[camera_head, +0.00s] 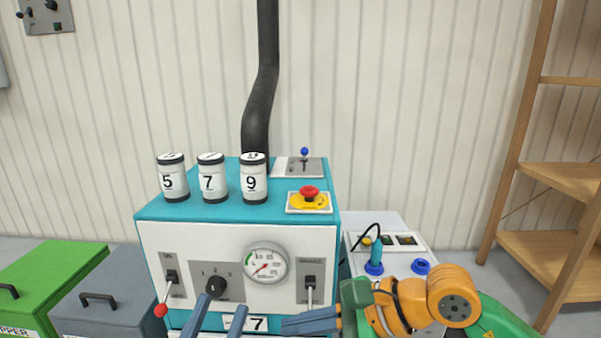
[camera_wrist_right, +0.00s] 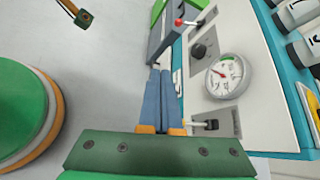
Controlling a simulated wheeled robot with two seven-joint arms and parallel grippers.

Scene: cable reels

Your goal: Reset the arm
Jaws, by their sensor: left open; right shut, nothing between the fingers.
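My left gripper (camera_head: 223,304) shows at the bottom of the head view as two blue fingers spread apart, with nothing seen between them. It is in front of the lower panel of the teal and white machine (camera_head: 200,240). My right gripper (camera_head: 300,325) comes in from the right, with its orange and green wrist in front of the machine's lower right corner. In the right wrist view its blue fingers (camera_wrist_right: 163,95) lie together, empty, beside the machine's front panel (camera_wrist_right: 215,45). The bottom edge of the head view cuts off most of my left arm.
The panel has a gauge (camera_head: 265,264), a black knob (camera_head: 216,287) and a red-tipped lever (camera_head: 160,310). Canisters numbered 5 (camera_head: 172,182), 7 (camera_head: 212,183) and 9 (camera_head: 254,185) stand on top, near a red button (camera_head: 309,192). Green (camera_head: 60,262) and grey bins stand left, wooden shelves (camera_head: 560,180) right.

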